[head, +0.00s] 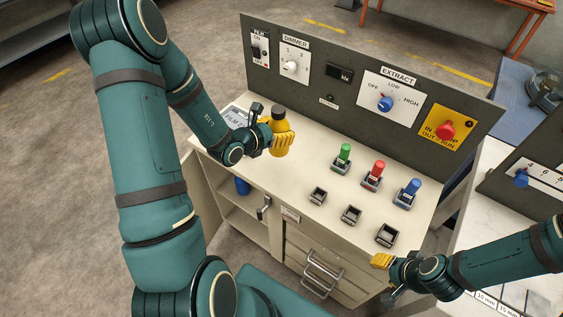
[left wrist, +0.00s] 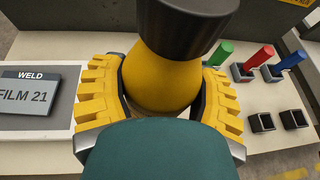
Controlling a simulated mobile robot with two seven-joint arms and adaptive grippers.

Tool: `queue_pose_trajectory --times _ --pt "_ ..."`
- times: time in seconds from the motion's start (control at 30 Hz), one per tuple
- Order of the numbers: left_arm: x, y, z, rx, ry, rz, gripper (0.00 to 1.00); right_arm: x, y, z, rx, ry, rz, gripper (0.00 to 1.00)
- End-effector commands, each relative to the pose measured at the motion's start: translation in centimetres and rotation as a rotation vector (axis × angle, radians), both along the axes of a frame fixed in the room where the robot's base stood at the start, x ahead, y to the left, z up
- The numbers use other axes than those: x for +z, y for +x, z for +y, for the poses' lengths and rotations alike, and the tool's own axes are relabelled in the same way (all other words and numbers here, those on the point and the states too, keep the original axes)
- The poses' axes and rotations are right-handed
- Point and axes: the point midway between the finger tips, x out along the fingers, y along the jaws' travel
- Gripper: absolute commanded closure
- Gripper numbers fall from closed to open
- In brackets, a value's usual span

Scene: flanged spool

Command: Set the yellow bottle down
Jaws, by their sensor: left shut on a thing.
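The yellow bottle (head: 279,125) with a black cap is upright over the left part of the cream cabinet top (head: 304,172). My left gripper (head: 285,140) is shut around its body, one finger on each side. In the left wrist view the bottle (left wrist: 165,85) fills the middle between the yellow finger pads. Its base is hidden there by my gripper, and I cannot tell whether it touches the cabinet top. My right gripper (head: 383,262) is at the lower right, in front of the cabinet; its finger opening is too small to read.
A label plate (head: 235,117) marked FILM lies left of the bottle. Green (head: 344,154), red (head: 374,172) and blue (head: 408,190) handles stand in holders to the right, with empty square holders (head: 351,215) in front. A grey control panel (head: 330,78) rises behind. A blue object (head: 242,186) is on the shelf below.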

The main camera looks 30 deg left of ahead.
Motion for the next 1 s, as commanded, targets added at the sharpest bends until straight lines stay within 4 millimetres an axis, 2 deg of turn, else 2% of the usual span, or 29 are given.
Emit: queue_pose_trajectory --times 0.3,0.47,0.7,1.0 --pt "-4.8 0.0 0.3 0.006 -0.003 0.002 0.79 -0.7 0.0 0.0 0.000 -0.001 0.000 0.52" --pt "-6.0 0.1 0.3 0.004 -0.001 -0.001 0.79 -0.8 0.0 0.0 0.000 -0.002 0.000 0.52" --pt "-9.3 0.0 0.2 0.005 -0.001 0.000 0.79 -1.3 0.0 0.0 0.000 -0.003 0.001 0.52" --pt "-9.8 0.1 0.3 0.004 0.000 -0.003 0.79 -1.3 0.0 0.0 0.000 -0.003 0.001 0.52"
